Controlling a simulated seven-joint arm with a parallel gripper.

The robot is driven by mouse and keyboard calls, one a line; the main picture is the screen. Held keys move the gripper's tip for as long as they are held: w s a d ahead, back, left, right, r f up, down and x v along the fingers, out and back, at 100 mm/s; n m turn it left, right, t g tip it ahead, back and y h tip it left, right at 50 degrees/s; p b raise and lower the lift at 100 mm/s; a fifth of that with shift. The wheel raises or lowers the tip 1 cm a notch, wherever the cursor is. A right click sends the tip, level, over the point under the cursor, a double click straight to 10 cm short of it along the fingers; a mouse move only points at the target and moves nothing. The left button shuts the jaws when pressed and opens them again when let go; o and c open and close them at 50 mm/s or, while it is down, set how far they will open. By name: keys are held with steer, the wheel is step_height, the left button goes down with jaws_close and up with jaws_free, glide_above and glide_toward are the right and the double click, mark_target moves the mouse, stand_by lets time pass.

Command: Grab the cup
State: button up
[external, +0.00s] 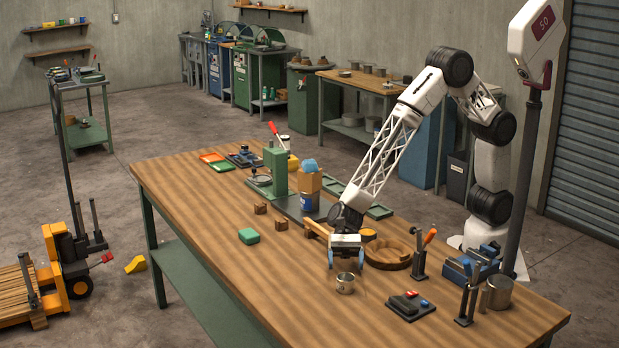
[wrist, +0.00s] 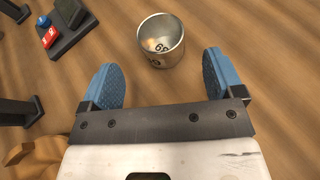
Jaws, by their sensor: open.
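A small metal cup (external: 345,283) stands upright on the wooden table (external: 220,215), near its front edge. In the wrist view the cup (wrist: 161,42) is open at the top, with dark markings and something pale inside. My gripper (external: 346,259) is above and just behind the cup in the external view. Its blue fingers are spread apart and empty. In the wrist view the cup lies ahead of my gripper (wrist: 160,78), roughly centred between the fingertips and not touching them.
Tool stands and a larger metal can (external: 499,292) are farther right.

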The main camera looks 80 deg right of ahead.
mark_target(346, 280)
steer(key=shift+x, duration=0.85)
steer(key=shift+x, duration=2.6)
steer(key=c, duration=1)
step_height(346, 280, up, 10)
